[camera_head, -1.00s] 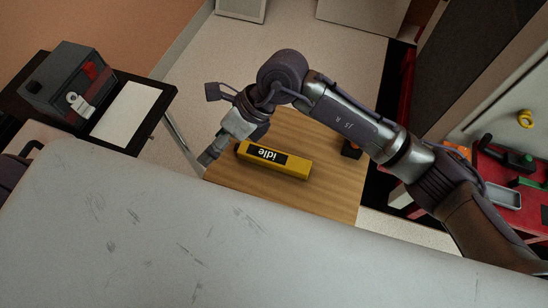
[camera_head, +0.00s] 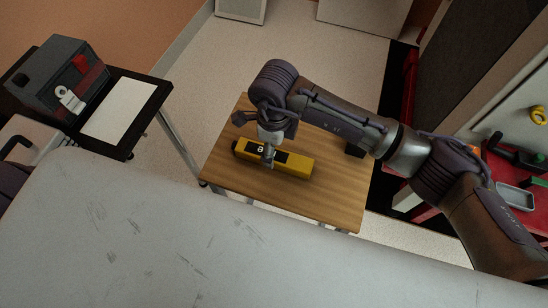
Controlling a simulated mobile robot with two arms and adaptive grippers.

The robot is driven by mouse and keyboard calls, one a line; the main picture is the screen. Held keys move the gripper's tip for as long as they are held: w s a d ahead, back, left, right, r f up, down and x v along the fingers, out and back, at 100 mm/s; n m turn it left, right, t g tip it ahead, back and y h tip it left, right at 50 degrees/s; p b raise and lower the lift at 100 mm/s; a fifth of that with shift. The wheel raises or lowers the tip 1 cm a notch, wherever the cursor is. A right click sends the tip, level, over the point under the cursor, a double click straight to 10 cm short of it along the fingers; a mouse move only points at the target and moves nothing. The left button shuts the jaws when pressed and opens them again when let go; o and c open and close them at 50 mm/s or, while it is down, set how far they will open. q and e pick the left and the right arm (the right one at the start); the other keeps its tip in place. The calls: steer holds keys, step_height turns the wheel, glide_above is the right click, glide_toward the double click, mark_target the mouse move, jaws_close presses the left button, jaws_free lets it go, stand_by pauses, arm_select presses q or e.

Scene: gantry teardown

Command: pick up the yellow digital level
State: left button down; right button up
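The yellow digital level (camera_head: 295,164) lies on a small wooden table (camera_head: 325,200) in the middle of the head view. It is a yellow bar with a dark display on top. My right arm reaches in from the right, and its gripper (camera_head: 269,162) points down over the level's display, hiding part of it. I cannot tell whether the fingers touch the level or whether they are open. My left gripper is not in view.
A dark box-like device (camera_head: 58,75) and a white sheet (camera_head: 119,110) sit on a dark stand at left. A scuffed pale surface (camera_head: 180,235) fills the foreground. A red bench (camera_head: 505,185) with a grey tray (camera_head: 516,198) is at right.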

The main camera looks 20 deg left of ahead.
step_height(320, 180, down, 5)
steer(key=shift+w+a+b, duration=0.1)
steer(key=shift+b, duration=1.1)
steer(key=shift+c, duration=0.3)
steer(key=shift+r, duration=0.1)
jaws_close()
